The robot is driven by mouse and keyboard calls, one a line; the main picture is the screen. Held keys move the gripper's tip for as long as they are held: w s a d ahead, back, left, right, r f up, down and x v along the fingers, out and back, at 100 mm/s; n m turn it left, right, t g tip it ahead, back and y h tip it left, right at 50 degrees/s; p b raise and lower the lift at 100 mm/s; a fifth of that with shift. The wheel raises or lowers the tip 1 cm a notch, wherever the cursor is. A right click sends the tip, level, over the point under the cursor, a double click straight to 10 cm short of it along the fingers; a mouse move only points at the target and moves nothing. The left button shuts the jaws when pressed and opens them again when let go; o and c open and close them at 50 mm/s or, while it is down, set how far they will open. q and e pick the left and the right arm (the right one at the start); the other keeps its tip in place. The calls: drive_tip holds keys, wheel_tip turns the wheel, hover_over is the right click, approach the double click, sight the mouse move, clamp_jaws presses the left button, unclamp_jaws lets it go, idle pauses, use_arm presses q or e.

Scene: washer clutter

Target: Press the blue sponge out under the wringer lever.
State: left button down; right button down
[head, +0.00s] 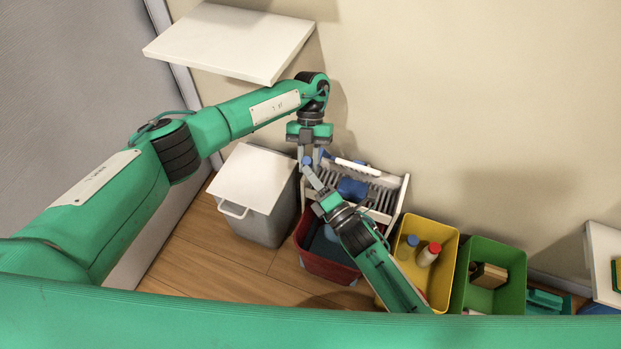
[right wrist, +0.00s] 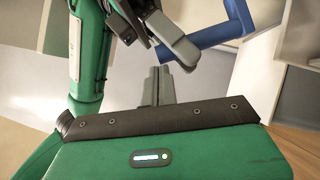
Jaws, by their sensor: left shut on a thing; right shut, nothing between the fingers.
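The white slatted wringer (head: 385,200) sits over the red bucket (head: 335,268). A blue block, apparently the blue sponge (head: 352,188), lies on its slats, partly covered by my right arm. The blue wringer lever (right wrist: 208,38) shows as a bent bar in the right wrist view. My left gripper (head: 307,160) is shut on a blue part at the wringer's back left, apparently the lever's end; the fingers hide the grip. My right gripper (head: 309,171) is shut and empty, close below the left one. Its closed fingers show in the right wrist view (right wrist: 159,85).
A grey bin with a white lid (head: 252,180) stands left of the bucket. A yellow box (head: 443,270) with bottles and a green box (head: 510,262) stand to the right. A white shelf (head: 230,42) juts from the wall above. Wooden floor is clear in front of the bin.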

use_arm(q)
drive_tip(key=shift+s+f, duration=0.25)
drive_tip(key=shift+f, duration=0.05)
use_arm(e)
drive_tip(key=shift+w+d+r, duration=0.2)
drive_tip(key=shift+w+r, duration=0.2)
drive_tip(key=shift+r, duration=0.05)
use_arm(q)
drive_tip(key=c, duration=1.3)
unclamp_jaws()
drive_tip(key=shift+a, duration=0.1)
drive_tip(key=shift+o, duration=0.2)
use_arm(e)
drive_tip(key=shift+a, duration=0.1)
drive_tip(key=shift+s+f, duration=0.1)
use_arm(q)
drive_tip(key=shift+w+r, duration=0.15)
